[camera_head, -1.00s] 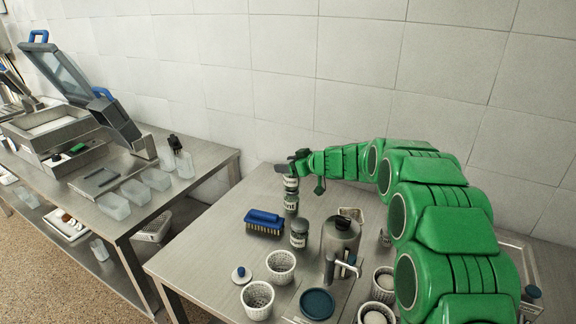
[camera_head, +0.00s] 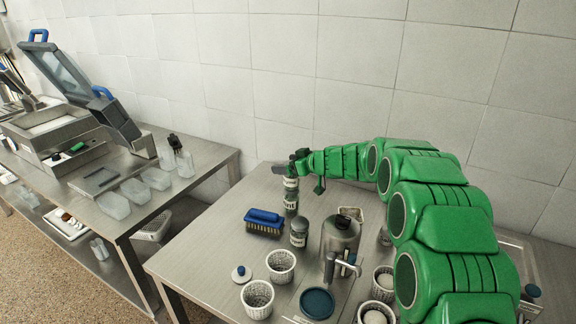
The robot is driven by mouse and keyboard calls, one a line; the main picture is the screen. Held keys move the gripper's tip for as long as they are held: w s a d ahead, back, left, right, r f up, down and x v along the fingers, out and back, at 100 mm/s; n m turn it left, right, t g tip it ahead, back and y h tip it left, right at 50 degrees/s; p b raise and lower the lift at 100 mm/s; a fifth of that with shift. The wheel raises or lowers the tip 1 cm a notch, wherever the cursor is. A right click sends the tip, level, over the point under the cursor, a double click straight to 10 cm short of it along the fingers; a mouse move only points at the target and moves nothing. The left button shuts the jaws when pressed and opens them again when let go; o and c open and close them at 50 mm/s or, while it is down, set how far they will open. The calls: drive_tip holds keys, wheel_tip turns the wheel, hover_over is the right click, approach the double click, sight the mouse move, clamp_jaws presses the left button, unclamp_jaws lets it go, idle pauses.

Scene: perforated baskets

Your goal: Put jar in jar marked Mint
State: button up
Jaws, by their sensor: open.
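A jar with a white label reading partly "int" (camera_head: 290,205) stands upright on the table, left of the middle. A smaller labelled jar (camera_head: 291,184) sits at its top, stacked on it as far as I can tell. My gripper (camera_head: 290,167) is at the top of this upper jar, with its jaws open; the fingers are too small to make out clearly. Another grey jar with a label (camera_head: 299,233) stands just in front.
A blue brush (camera_head: 264,222) lies left of the jars. A metal canister (camera_head: 340,238) stands to the right. White perforated baskets (camera_head: 257,299) and a blue round lid (camera_head: 317,303) are in front. The table's left front (camera_head: 195,265) is clear.

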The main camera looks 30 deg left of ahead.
drive_tip(key=v, duration=1.2)
drive_tip(key=shift+r, duration=0.1)
